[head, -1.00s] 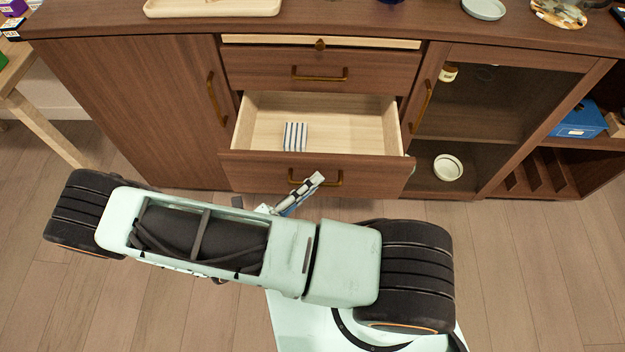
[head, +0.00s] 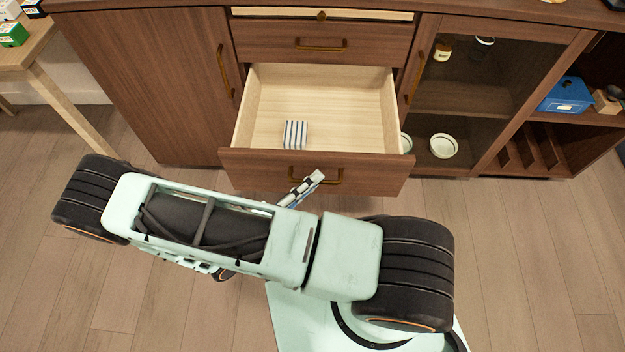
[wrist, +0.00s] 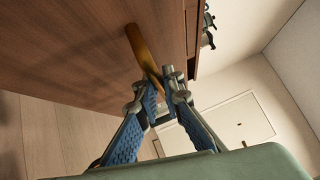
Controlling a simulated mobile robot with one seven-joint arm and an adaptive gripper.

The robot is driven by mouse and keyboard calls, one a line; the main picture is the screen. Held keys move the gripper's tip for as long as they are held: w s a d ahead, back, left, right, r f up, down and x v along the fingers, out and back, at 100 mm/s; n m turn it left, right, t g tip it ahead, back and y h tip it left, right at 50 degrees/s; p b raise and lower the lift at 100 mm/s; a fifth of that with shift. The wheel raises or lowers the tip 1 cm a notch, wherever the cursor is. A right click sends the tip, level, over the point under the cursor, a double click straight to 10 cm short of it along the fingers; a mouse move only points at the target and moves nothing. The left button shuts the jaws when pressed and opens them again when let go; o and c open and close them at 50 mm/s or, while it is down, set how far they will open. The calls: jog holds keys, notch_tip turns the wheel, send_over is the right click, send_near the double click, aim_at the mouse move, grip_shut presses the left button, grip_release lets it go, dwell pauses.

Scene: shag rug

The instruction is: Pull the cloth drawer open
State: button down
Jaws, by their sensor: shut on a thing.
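The cloth drawer (head: 240,172) is the lower drawer of the brown cabinet and stands well open. A folded blue-and-white striped cloth (head: 294,134) lies inside it, towards the front. Its brass bar handle (head: 331,180) is on the drawer front and also shows in the wrist view (wrist: 143,52). My gripper (head: 316,178) is at the handle, and in the wrist view its blue-padded fingers (wrist: 166,86) are closed around the handle's near part. My arm hides much of the gripper in the head view.
A shut drawer (head: 370,44) with a brass handle is above. A glass-fronted compartment (head: 470,95) is at the right, with a bowl (head: 444,146) inside. A pale wooden table (head: 65,100) stands at the left. Bare wooden floor (head: 540,250) lies to the right.

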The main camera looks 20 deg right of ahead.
dwell(0.3)
jog(key=c, duration=2.1)
grip_release()
jog(key=shift+r, duration=0.1)
